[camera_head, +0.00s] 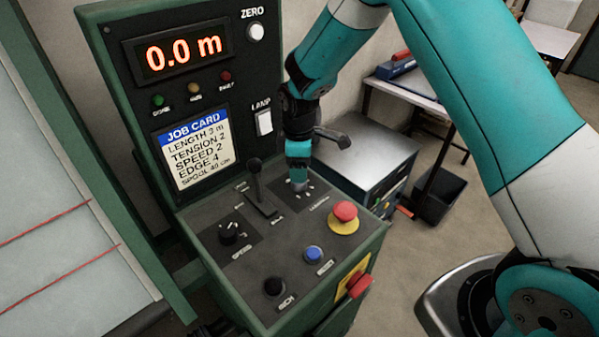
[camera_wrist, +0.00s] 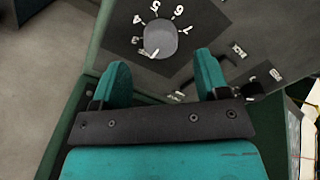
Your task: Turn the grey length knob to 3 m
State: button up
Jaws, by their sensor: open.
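The grey length knob (camera_wrist: 161,40) stands on the dark panel plate in the wrist view, with white digits around it; 4, 5, 6 and 7 seem readable. A white mark shows at its lower-left edge; its exact setting I cannot tell. My gripper (camera_wrist: 163,63) is open, its two teal fingers apart on either side of the knob's near end, not closed on it. In the head view my gripper (camera_head: 298,165) points down over the length dial and hides most of the knob. The red display (camera_head: 184,51) reads 0.0 m. The job card (camera_head: 193,153) lists length 3 m.
A black lever (camera_head: 258,187) stands just left of my gripper. The speed knob (camera_head: 229,232), a red mushroom button (camera_head: 344,215), a blue button (camera_head: 313,254) and a black inch button (camera_head: 273,286) share the panel. A white lamp switch (camera_head: 264,122) is behind.

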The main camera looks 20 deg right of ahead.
jog(key=shift+f+p, duration=0.45)
jog(key=shift+f, duration=1.85)
jog(key=shift+c, duration=0.2)
jog(key=c, duration=0.9)
